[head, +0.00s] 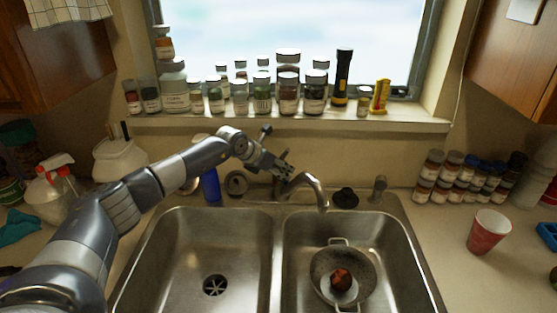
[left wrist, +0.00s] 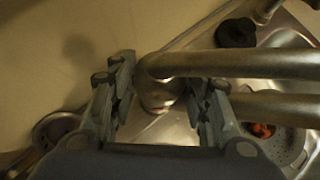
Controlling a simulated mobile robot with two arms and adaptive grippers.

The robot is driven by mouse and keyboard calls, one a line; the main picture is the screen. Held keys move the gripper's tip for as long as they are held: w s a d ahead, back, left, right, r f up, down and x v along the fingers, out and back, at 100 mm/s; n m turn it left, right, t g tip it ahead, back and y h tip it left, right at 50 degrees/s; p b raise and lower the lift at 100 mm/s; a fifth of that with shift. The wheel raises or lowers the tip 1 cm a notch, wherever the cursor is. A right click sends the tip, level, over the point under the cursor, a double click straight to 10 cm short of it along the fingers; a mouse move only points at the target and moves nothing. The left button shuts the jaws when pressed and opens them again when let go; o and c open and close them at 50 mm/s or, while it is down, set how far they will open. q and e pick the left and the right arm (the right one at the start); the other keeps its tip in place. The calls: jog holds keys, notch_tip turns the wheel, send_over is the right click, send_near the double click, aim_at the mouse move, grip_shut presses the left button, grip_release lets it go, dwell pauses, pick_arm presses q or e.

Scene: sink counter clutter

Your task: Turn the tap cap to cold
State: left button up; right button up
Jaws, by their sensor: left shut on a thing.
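The tap stands behind the double sink, and its curved metal spout (head: 308,184) reaches over the right basin. My left gripper (head: 283,170) is at the base of the tap, with its arm coming in from the left. In the left wrist view the two fingers stand on either side of the rounded metal tap cap (left wrist: 160,100), and the gripper is shut on it. The spout (left wrist: 235,65) runs off to the right there. In the head view the gripper mostly hides the cap. The cap's cold setting cannot be read. My right gripper is not in view.
The left basin (head: 200,250) is empty. A colander (head: 325,262) with a reddish-brown item lies in the right basin. A blue bottle (head: 211,188) stands left of the tap, and a black stopper (head: 345,198) lies to its right. Several jars line the windowsill (head: 400,120) above.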

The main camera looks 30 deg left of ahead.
pick_arm(q)
jog(key=shift+d+r+n+y+p, duration=0.15)
jog(key=shift+n+y+p, duration=0.15)
jog(key=shift+n+y, duration=0.7)
jog(key=shift+n, duration=0.3)
jog(key=shift+n+y+b, duration=0.4)
jog(key=shift+n+b, duration=0.05)
jog(key=shift+n, duration=0.05)
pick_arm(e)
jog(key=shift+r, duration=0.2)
pick_arm(q)
jog(key=o, duration=0.8)
